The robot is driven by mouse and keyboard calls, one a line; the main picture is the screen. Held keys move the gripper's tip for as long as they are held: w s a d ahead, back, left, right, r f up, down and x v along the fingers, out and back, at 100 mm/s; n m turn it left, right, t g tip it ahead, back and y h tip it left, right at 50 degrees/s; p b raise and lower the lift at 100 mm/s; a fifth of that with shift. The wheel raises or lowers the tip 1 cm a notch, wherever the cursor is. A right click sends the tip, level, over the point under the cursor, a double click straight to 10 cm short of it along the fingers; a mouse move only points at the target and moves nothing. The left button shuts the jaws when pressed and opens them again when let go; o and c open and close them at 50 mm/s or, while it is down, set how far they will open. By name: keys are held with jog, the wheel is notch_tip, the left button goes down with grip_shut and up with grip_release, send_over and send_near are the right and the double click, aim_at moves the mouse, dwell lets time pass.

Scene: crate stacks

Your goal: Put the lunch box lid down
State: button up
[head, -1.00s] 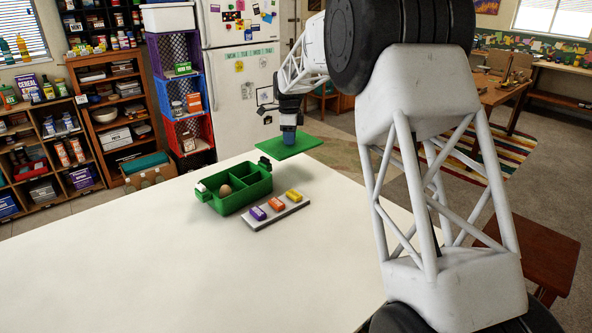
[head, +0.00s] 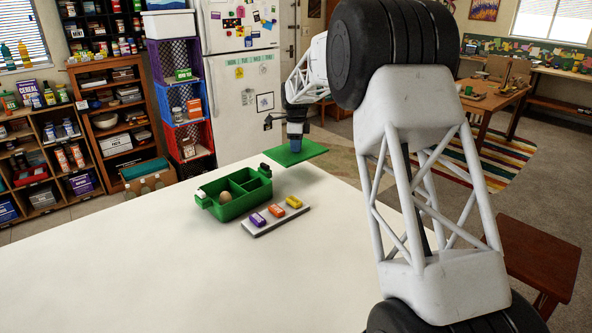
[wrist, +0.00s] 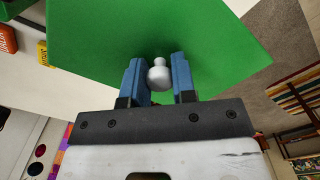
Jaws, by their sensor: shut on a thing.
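The green lunch box lid (head: 310,150) is a flat plate hanging in the air at the table's far right edge. My gripper (head: 295,146) is above it. In the wrist view my gripper (wrist: 158,78) is shut on the lid's pale round knob (wrist: 160,72), with one blue finger on each side. The lid also shows in the wrist view (wrist: 225,45), filling the top. The open green lunch box (head: 226,211) stands on the table to the lid's left, with compartments inside. A brown round item (head: 224,198) sits in its near-left compartment.
A grey tray (head: 256,231) in front of the box bears a purple block (head: 258,219), an orange block (head: 277,211) and a yellow block (head: 294,202). The white table (head: 150,270) is clear at the front and left. Shelves and a fridge stand behind.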

jog(key=shift+f, duration=1.8)
jog(key=shift+f, duration=2.5)
jog(key=shift+f, duration=0.15)
jog(key=o, duration=0.9)
jog(key=shift+o, duration=0.2)
jog(key=shift+r, duration=6.15)
